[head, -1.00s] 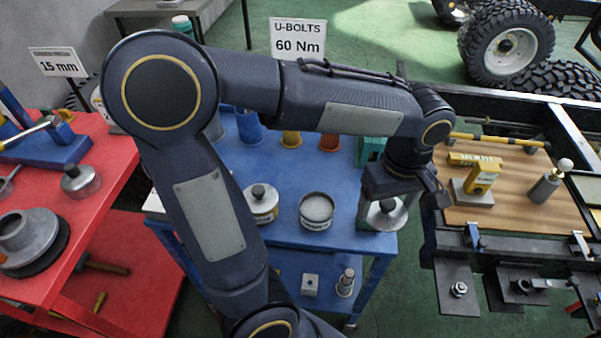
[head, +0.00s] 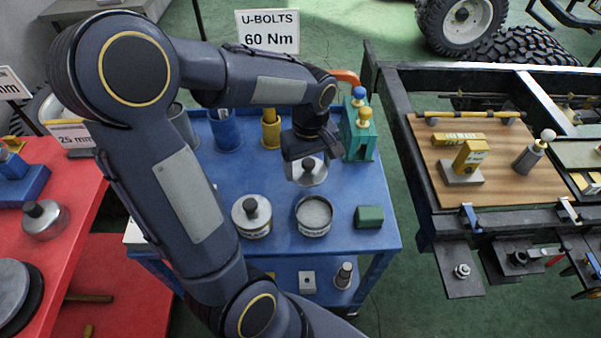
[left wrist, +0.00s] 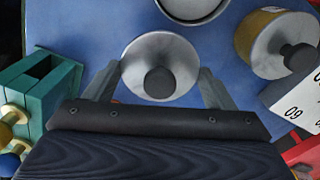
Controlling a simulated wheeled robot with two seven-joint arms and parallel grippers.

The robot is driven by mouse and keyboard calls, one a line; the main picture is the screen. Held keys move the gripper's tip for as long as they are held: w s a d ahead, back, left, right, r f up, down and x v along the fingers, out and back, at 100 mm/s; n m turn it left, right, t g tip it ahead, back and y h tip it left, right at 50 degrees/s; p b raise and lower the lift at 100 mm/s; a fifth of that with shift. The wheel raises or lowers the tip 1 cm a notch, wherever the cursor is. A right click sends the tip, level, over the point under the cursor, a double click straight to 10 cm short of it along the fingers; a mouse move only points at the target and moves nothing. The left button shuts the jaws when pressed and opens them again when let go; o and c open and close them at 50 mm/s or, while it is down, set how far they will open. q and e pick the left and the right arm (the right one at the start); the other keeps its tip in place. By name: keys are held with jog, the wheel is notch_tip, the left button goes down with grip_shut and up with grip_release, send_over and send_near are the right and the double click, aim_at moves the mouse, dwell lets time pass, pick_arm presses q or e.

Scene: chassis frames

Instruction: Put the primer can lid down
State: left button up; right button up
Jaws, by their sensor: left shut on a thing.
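The primer can lid (head: 308,172) is a silver disc with a dark knob. My left gripper (head: 308,158) is shut on it, over the blue cart top just behind an open can (head: 314,214) with grey contents. In the left wrist view the lid (left wrist: 160,52) lies between the finger tips (left wrist: 160,86), its knob towards me. Whether the lid touches the cart top is hard to tell. The open can's rim (left wrist: 193,18) shows beside it, apart from it in that view. My right gripper is not in view.
A lidded can (head: 252,216) stands left of the open can. A green block (head: 368,216) lies to its right. A teal box with coloured knobs (head: 357,132) stands right of the gripper. Blue (head: 226,130) and yellow (head: 271,130) cups stand at the back.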

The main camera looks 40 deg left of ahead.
aim_at(301, 174)
pick_arm(q)
jog(key=shift+w+a+f, duration=0.15)
jog(key=shift+a+f, duration=0.85)
jog(key=shift+f, duration=0.2)
jog(key=shift+w+a+f+b, duration=0.1)
jog(key=shift+a+f+b, duration=0.05)
jog(key=shift+f, duration=0.8)
jog(key=shift+a+f+b, duration=0.15)
jog(key=shift+f, duration=0.8)
jog(key=shift+f, duration=0.15)
jog(key=o, duration=0.6)
jog(key=shift+f, duration=0.1)
jog(key=shift+c, duration=0.2)
jog(key=o, duration=0.4)
jog(key=shift+o, duration=0.2)
